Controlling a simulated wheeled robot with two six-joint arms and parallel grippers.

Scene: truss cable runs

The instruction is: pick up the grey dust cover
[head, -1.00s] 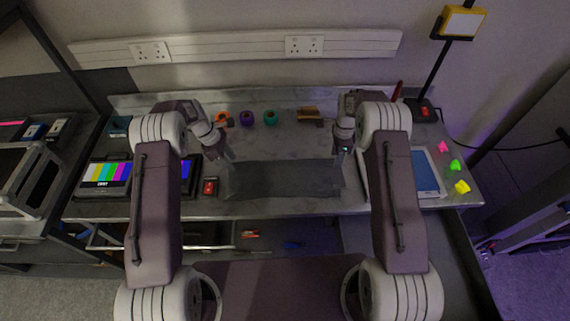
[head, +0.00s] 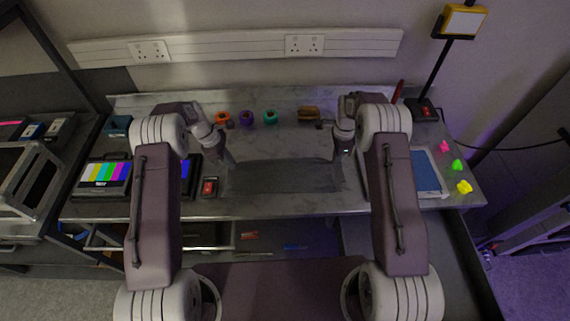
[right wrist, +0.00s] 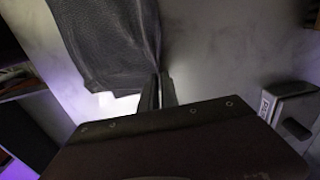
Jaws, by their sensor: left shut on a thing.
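The grey dust cover (head: 285,177) is a dark cloth stretched between my two grippers, over the middle of the bench. My left gripper (head: 229,160) is shut on its left end. My right gripper (head: 346,150) is at its right end. In the right wrist view the cloth (right wrist: 110,40) hangs at the upper left, and its corner runs in between the close-set fingers of my right gripper (right wrist: 160,92). The fingertips are small and dark in the head view. How high the cloth is above the bench is hard to tell.
A red-buttoned box (head: 209,187) and a colour-bar monitor (head: 105,173) lie left of the cloth. Orange (head: 223,118), purple (head: 246,118) and teal (head: 270,117) rolls stand behind it. A blue-screened tablet (head: 426,172) lies right. A lamp (head: 463,22) stands at the back right.

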